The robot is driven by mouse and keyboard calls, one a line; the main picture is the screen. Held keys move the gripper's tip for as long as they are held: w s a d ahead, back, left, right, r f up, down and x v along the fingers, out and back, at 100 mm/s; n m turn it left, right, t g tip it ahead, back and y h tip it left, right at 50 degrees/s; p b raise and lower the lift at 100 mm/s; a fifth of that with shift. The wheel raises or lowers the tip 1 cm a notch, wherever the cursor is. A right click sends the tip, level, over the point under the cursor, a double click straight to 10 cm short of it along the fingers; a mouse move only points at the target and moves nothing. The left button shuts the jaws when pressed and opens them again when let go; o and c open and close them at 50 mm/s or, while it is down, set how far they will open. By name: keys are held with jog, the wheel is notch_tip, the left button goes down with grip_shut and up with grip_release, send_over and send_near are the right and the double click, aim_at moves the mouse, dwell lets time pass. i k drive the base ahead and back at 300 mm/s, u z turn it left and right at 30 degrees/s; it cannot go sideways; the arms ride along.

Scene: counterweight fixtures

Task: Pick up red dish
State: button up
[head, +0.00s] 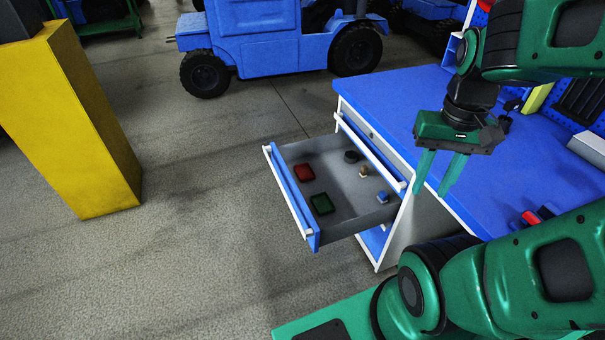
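The red dish (304,173) is a small square dish lying in the open drawer (340,222), near the drawer's front left. A green dish (321,204) of similar shape lies in front of it. My gripper (439,172) hangs fingers down above the workbench's near edge, to the right of the drawer. Its two green fingers are apart with nothing between them. It is well away from the red dish, which is in full view.
A dark round item (351,157), a small tan item (364,172) and a small blue item (383,197) also lie in the drawer. The blue workbench (395,107) stands behind and right. A yellow pillar (75,125) and a blue vehicle (257,50) stand beyond open floor.

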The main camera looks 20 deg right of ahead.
aim_at(304, 173)
jog(key=i, duration=0.95)
